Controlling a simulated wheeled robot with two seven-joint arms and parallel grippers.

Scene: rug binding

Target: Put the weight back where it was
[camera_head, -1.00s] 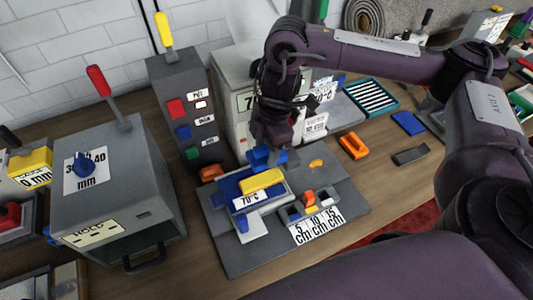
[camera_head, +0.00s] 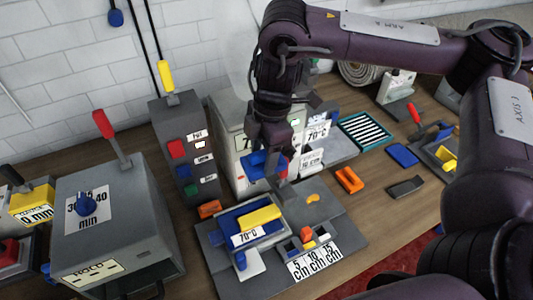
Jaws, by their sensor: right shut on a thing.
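My right gripper (camera_head: 268,152) hangs from the upper right over the back of a grey fixture plate (camera_head: 222,262). It is shut on a blue block (camera_head: 256,166), held above the plate; the fingers partly hide it. I cannot tell for sure that this is the weight. On the plate sits a blue tray (camera_head: 228,222) with a yellow bar (camera_head: 259,218) and a "70°C" label. To its right are small slots marked 5, 10 and 15 cm, with orange and white pieces (camera_head: 307,236). My left gripper is not in view.
A grey box with a red lever (camera_head: 104,125) stands left. A tower with coloured buttons (camera_head: 184,150) and a pale cabinet (camera_head: 228,140) stand behind the plate. Right of it lie an orange piece (camera_head: 349,180), a dark slab (camera_head: 406,187) and a blue pad (camera_head: 402,155), with bare table between.

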